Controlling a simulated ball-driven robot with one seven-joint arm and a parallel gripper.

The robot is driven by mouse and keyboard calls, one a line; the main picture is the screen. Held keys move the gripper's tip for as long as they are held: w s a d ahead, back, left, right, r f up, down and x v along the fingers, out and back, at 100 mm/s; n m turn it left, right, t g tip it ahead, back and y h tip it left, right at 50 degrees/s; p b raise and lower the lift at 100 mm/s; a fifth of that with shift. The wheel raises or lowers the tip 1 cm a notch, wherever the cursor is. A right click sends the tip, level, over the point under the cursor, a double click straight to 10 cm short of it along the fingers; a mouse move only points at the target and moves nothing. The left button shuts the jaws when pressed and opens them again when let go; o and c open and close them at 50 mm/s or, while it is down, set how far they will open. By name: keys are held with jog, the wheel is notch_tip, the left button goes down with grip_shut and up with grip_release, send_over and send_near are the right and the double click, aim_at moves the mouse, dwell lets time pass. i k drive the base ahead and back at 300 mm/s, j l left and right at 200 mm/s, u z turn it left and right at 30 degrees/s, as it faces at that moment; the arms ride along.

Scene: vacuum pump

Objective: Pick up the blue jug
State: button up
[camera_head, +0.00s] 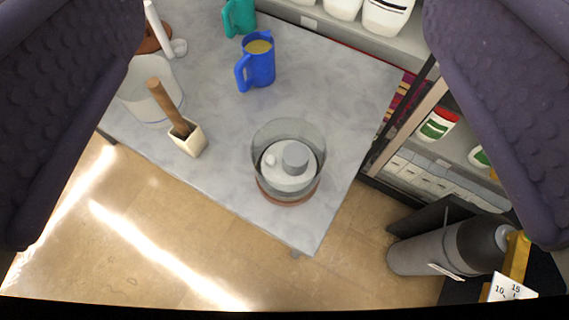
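The blue jug (261,69) stands upright on the grey table (345,105), toward its back. Yellowish contents show in its open top, and its handle is on the left side. My gripper (285,130) shows as two dark, textured fingers at the left and right edges of the view. The fingers are wide apart and nothing is between them close up. The jug lies well beyond the fingers, in the gap between them, above the middle of the view.
A clear round vessel with a grey inside part (289,160) stands near the table's front corner. A teal jug (239,17) is just behind the blue one. A cream holder (188,139) with a wooden handle and a clear container (150,92) stand left. Shelves (425,100) are at right.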

aim_at(258, 47)
jog(key=i+j+z, duration=0.35)
jog(key=j, duration=0.35)
jog(key=i+j+z, duration=0.3)
jog(key=j, duration=0.45)
jog(key=i+j+z, duration=0.2)
jog(key=j, duration=0.25)
jog(key=i+j+z, duration=0.15)
jog(key=j, duration=0.25)
